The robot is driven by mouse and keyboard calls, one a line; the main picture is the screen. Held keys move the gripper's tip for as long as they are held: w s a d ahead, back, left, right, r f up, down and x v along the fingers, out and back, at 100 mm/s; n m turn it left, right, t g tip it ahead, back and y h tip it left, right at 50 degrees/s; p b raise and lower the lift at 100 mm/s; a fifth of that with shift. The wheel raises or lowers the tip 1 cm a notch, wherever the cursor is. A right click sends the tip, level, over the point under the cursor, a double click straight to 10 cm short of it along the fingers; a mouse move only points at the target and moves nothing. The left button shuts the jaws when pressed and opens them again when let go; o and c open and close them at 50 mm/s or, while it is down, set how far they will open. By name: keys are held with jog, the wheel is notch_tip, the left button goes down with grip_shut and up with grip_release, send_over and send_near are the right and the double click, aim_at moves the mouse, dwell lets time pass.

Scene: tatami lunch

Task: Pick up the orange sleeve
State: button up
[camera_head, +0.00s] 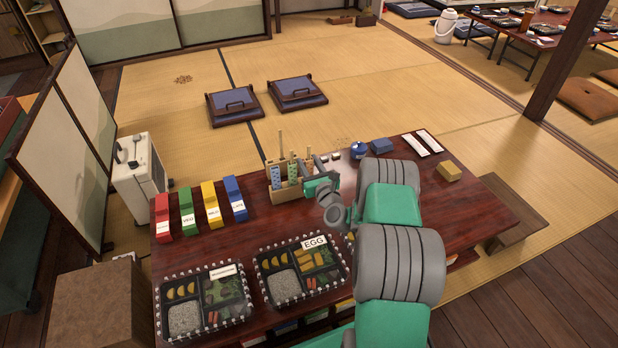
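A light wooden rack (284,196) on the dark table holds upright patterned sleeves with sticks rising from them. A blue sleeve (275,177) is at the left and a green sleeve (292,173) is in the middle. At the right end a small orange-brown patch shows beside my gripper; I take it to be the orange sleeve (308,167), mostly hidden. My gripper (311,182), grey and green, is at the rack's right end, very close to that sleeve. Its fingers are too small and covered to show whether they are open or touching it.
Red, green, yellow and blue labelled holders (200,207) stand left of the rack. Two black bento boxes (203,302) lie in front. My arm covers the table's middle right.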

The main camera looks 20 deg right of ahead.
grip_shut()
dwell(0.7)
